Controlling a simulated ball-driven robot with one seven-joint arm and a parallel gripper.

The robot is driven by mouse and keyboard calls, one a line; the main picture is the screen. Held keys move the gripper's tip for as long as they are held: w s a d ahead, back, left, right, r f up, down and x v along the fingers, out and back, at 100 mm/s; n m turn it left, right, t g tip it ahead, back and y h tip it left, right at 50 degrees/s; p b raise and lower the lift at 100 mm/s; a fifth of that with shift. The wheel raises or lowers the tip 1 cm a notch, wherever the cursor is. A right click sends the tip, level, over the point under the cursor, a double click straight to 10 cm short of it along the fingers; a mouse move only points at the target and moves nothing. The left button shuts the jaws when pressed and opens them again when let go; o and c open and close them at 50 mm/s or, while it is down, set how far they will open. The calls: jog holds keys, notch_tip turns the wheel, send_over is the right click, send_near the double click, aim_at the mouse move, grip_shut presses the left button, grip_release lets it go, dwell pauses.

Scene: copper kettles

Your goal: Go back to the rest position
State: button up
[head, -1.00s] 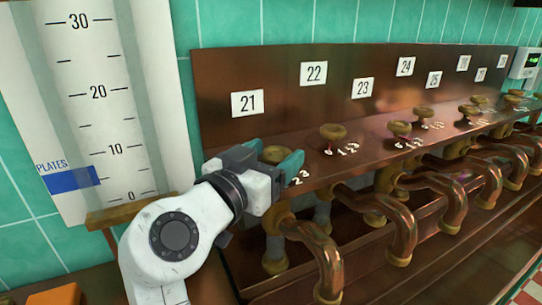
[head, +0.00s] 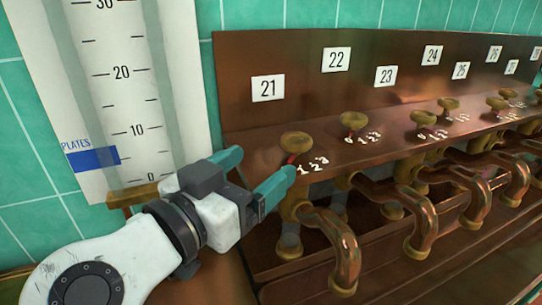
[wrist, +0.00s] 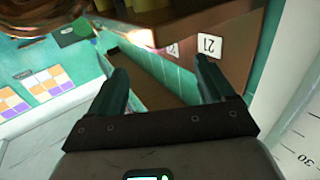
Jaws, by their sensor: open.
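My gripper (head: 258,172) is open and empty, with its two teal fingers apart. In the head view it is left of and a little below the brass knob under plate 21 (head: 297,143), clear of the knob. In the wrist view both fingers (wrist: 160,85) show with nothing between them, and the number plate 21 (wrist: 210,45) appears upside down beyond them.
The copper bench (head: 265,70) carries several brass knobs with curved copper pipes (head: 345,250) below, to the right of my gripper. A white gauge board (head: 120,75) with a blue PLATES marker (head: 92,160) stands on the left against the green tiled wall (head: 30,225).

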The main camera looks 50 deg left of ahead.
jog(key=shift+s+d, duration=0.1)
jog(key=shift+s, duration=0.5)
dwell(0.3)
